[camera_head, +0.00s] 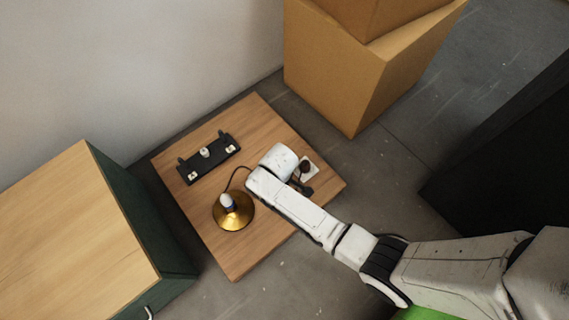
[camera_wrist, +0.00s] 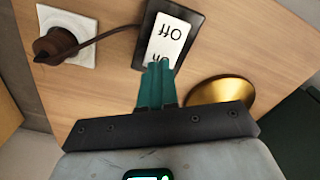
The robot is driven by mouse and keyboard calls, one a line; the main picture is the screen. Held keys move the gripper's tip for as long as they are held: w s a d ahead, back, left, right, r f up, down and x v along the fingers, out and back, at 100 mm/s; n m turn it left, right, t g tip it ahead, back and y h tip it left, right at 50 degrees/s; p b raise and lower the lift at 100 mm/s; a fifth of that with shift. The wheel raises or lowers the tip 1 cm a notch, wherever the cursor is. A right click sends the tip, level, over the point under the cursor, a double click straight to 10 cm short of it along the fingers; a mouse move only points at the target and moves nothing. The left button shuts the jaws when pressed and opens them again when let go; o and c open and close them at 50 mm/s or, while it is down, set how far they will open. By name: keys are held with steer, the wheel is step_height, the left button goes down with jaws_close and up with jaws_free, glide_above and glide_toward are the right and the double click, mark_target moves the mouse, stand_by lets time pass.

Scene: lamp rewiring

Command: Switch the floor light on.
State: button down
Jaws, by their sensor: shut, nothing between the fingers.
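The light's switch is a black box with a white rocker (camera_wrist: 170,34). Its "Off" marking reads upside down at the far end in the wrist view; the marking at the near end is partly covered by my fingertips. My gripper (camera_wrist: 160,68) is shut and empty, with its teal fingertips over the near end of the rocker. I cannot tell whether they touch it. In the head view the switch (camera_head: 304,189) is partly hidden by my arm's end. The floor light (camera_head: 233,215) has a round brass base and a pale bulb with no clear glow.
A brown plug sits in a white wall-type socket (camera_wrist: 78,35) beside the switch, with a cord between them. A black holder (camera_head: 208,158) lies on the wooden board (camera_head: 255,120). Cardboard boxes (camera_head: 325,70) stand behind, a green cabinet (camera_head: 160,245) at left.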

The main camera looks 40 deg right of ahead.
steer(key=shift+f+b, duration=0.65)
steer(key=shift+f, duration=0.35)
stand_by(0.6)
steer(key=shift+r, duration=0.1)
step_height(320, 180, up, 7)
steer(key=p, duration=0.8)
stand_by(0.6)
